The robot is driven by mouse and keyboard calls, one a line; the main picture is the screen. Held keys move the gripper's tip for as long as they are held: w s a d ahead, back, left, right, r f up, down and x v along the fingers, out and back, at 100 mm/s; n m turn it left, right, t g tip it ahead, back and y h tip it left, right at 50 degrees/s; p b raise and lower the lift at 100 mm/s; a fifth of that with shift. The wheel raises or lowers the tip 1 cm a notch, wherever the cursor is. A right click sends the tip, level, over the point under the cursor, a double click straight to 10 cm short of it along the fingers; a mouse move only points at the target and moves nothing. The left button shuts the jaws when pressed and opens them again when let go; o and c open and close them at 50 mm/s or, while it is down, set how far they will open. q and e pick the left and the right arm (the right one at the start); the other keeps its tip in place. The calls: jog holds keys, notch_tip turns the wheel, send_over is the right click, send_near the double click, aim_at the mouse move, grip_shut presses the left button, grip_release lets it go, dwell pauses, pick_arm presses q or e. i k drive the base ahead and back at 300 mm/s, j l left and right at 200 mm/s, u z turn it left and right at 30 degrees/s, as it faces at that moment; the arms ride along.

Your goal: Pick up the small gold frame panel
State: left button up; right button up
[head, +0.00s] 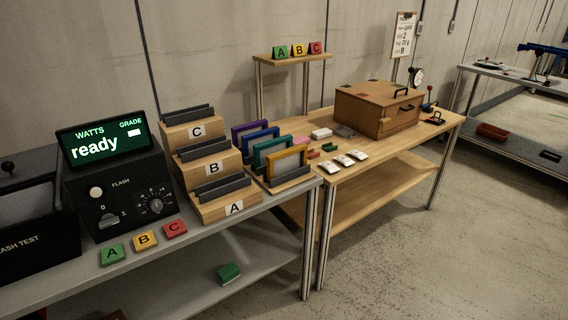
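The small gold frame panel (305,153) stands upright at the front of a row of framed panels, in a wooden holder (291,181) on the right end of the grey bench. It has a yellow-gold border around a pale face. Behind it stand a teal frame (258,151), a blue frame (248,139) and a purple frame (236,130), partly overlapped by the ones in front. Neither of my grippers shows in the head view.
Stepped wooden racks marked A, B and C (195,132) stand left of the frames. The flash tester (118,205) with a "ready" screen and coloured A, B, C tags (145,240) are further left. A wooden bench (405,150) with a wooden box (378,108) adjoins right. Open floor (440,260) lies front right.

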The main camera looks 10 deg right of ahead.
aim_at(278, 163)
jog(key=i+l+z, duration=0.35)
jog(key=z, duration=0.15)
jog(key=i+l+z, duration=0.35)
jog(key=z, duration=0.15)
jog(key=i+l+z, duration=0.1)
jog(key=i+z, duration=0.35)
jog(key=i+l, duration=0.15)
jog(key=i, duration=0.45)
jog(key=i+l, duration=0.1)
jog(key=i, duration=0.5)
jog(key=i+l, duration=0.15)
jog(key=i, duration=0.45)
jog(key=i+u, duration=0.3)
jog(key=u, duration=0.2)
jog(key=i+l+u, duration=0.15)
jog(key=u, duration=0.3)
jog(key=i+l+u, duration=0.3)
jog(key=u, duration=0.2)
jog(key=i+l+u, duration=0.2)
jog(key=u, duration=0.3)
jog(key=l, duration=0.1)
